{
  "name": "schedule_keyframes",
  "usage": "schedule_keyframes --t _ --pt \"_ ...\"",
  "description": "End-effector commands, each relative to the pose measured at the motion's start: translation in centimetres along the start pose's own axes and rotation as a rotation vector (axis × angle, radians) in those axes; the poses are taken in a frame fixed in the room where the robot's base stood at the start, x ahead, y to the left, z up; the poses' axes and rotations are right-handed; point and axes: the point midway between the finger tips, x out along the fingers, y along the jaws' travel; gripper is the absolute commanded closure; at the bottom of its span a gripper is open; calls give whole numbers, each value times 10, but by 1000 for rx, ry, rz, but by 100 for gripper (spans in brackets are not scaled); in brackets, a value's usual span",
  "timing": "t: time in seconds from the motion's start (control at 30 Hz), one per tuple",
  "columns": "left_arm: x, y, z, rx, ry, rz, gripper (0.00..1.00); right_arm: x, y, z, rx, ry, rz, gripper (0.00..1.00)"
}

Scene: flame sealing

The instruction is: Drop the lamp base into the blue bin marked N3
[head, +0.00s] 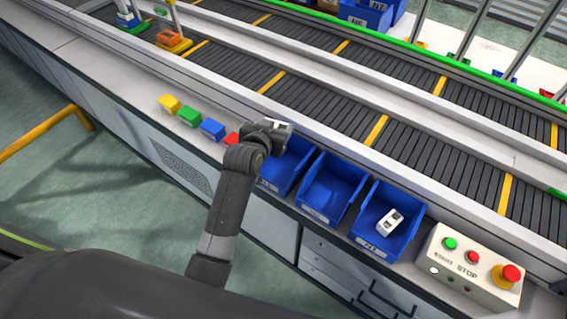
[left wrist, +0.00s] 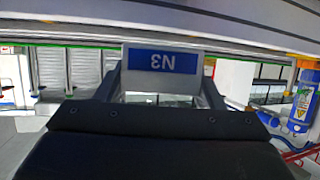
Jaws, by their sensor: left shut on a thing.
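My left gripper (head: 268,130) is above the back edge of the leftmost blue bin (head: 288,165), shut on a white lamp base (head: 280,126). In the left wrist view the lamp base (left wrist: 165,82) sits between the two fingers of the left gripper (left wrist: 160,88); its blue label reads N3 upside down. The leftmost bin is partly hidden behind my arm, and its front label is too small to read surely. A middle blue bin (head: 332,190) looks empty. The right blue bin (head: 402,206) holds a white lamp base (head: 390,222). My right gripper is not in view.
A control box (head: 470,268) with buttons and a red stop knob stands right of the bins. Yellow (head: 169,104), green (head: 189,117), blue (head: 212,129) and red (head: 232,139) blocks line the ledge at left. A conveyor (head: 300,90) runs behind.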

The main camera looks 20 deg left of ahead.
Motion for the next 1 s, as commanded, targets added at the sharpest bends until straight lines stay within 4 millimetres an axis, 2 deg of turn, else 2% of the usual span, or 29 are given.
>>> schedule_keyframes --t 0.03,0.1,0.37,0.8,1.0 --pt "6 0 11 -2 -3 2 61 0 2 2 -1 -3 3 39" --pt "10 1 20 -4 -1 4 61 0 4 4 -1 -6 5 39" --pt "17 1 33 -6 3 4 61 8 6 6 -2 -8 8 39" --pt "32 1 71 -6 3 4 61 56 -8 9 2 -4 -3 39" --pt "37 1 82 -6 4 4 61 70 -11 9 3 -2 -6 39"
